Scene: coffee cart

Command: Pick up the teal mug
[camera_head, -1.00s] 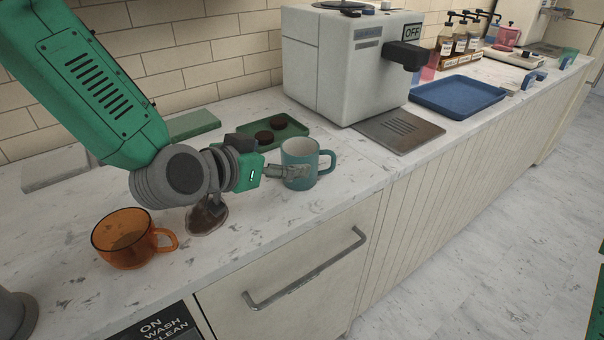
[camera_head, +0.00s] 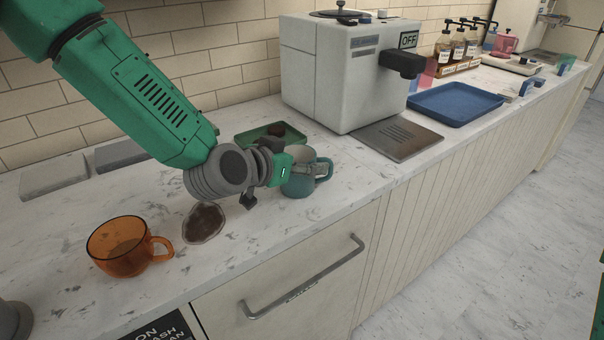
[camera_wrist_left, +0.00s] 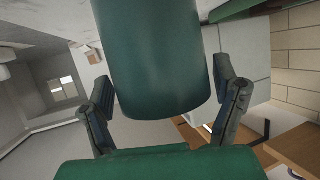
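The teal mug (camera_head: 298,186) stands on the counter left of the coffee machine, its handle to the right. My left gripper (camera_head: 318,170) reaches it from the left, its fingers overlapping the mug's upper part in the head view. In the left wrist view the mug (camera_wrist_left: 155,60) lies between the two spread fingers of the gripper (camera_wrist_left: 165,75). The fingers are close to its sides, and a firm grip is not visible. My right gripper is not in view.
An orange glass cup (camera_head: 122,245) and a brown patch (camera_head: 203,222) are left of the mug. Behind it lies a green tray (camera_head: 246,139) with dark round items. The coffee machine (camera_head: 335,80), drip tray (camera_head: 398,138) and blue tray (camera_head: 455,105) stand right. Counter in front of the mug is clear.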

